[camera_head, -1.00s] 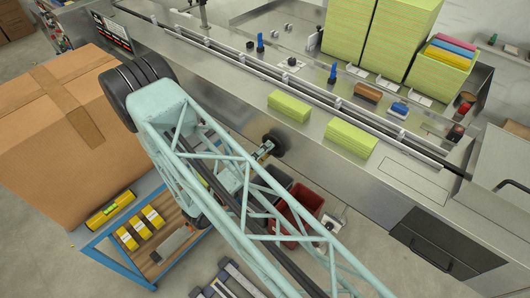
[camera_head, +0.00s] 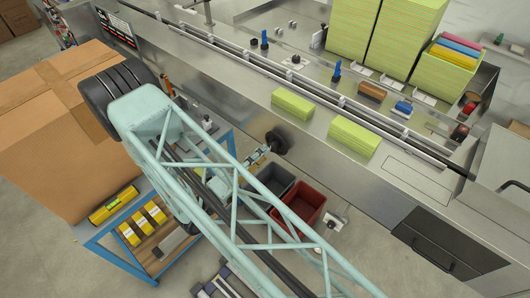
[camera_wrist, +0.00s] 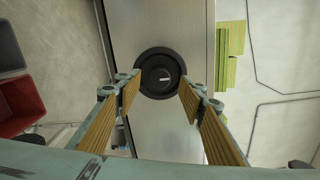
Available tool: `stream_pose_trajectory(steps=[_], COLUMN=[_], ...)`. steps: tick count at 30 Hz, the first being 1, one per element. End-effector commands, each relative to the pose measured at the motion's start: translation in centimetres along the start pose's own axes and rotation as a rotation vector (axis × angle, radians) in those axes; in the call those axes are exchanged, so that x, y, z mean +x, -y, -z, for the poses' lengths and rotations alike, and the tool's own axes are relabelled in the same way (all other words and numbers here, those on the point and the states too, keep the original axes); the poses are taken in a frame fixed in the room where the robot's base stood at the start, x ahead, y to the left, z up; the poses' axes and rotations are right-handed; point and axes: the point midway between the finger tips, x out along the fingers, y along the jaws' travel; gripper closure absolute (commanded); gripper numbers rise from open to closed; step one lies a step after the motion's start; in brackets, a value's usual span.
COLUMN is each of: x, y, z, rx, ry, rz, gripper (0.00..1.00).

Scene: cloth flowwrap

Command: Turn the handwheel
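The handwheel (camera_head: 277,141) is a black disc on the front face of the steel machine. In the wrist view the handwheel (camera_wrist: 160,73) shows as a black ring with a dark hub and a small pale mark. My gripper (camera_wrist: 159,82) is open, with its ribbed tan finger pads at the left and right of the wheel's lower part. Nothing is between the fingers that looks gripped. In the head view my gripper (camera_head: 258,156) is just left of and below the wheel. Whether the fingers touch the rim cannot be told.
A red bin (camera_head: 303,203) and a dark grey bin (camera_head: 270,182) stand below the wheel. A blue-framed cart (camera_head: 108,253) and a large cardboard box (camera_head: 60,130) are at the left. Green stacks (camera_head: 353,137) lie on the machine top (camera_head: 240,90).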

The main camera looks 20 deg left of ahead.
Motion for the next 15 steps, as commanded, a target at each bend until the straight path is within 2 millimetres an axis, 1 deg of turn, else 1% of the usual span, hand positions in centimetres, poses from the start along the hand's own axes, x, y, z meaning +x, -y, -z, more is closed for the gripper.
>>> stream_pose_trajectory(steps=[3,15], x=[-1.4,-5.6], y=[0.0,0.0], z=[0.0,0.0], rx=[0.0,0.0], ry=[0.001,0.001], rz=[0.0,0.0], gripper=[0.63,0.63])
